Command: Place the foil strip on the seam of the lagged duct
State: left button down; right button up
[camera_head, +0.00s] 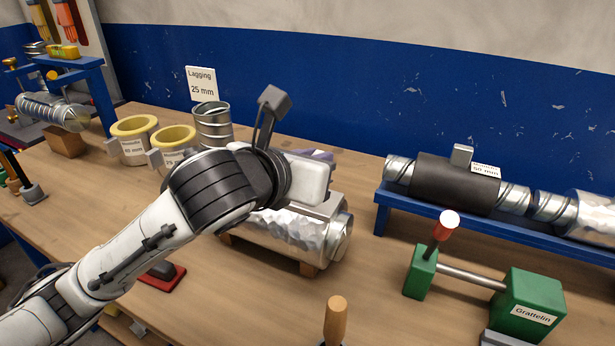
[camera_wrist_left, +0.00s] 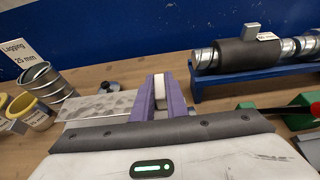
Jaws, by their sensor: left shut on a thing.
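The lagged duct (camera_head: 285,235), wrapped in crinkled silver foil, lies on wooden supports mid-bench. My left arm crosses in front of it and hides its left and upper parts. My left gripper (camera_head: 317,154) is over the duct, its purple fingers mostly hidden behind its white body. In the left wrist view the fingers (camera_wrist_left: 160,98) are shut on a pale narrow piece (camera_wrist_left: 159,88), seemingly part of the foil strip. A silvery crinkled surface (camera_wrist_left: 98,107) shows left of the fingers; I cannot tell whether it is strip or duct. The seam is not clear. My right gripper is not in view.
A blue stand (camera_head: 480,224) holds a dark-wrapped duct (camera_head: 440,182) at the right. Yellow-rimmed pots (camera_head: 134,128) and a metal can (camera_head: 213,125) stand behind left. A wooden handle (camera_head: 336,318) rises in front.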

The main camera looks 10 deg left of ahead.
pick_arm(q)
jog(key=shift+f, duration=2.45)
jog(key=shift+f, duration=0.15)
jog(key=c, duration=1.8)
grip_release()
jog(key=shift+o, duration=0.2)
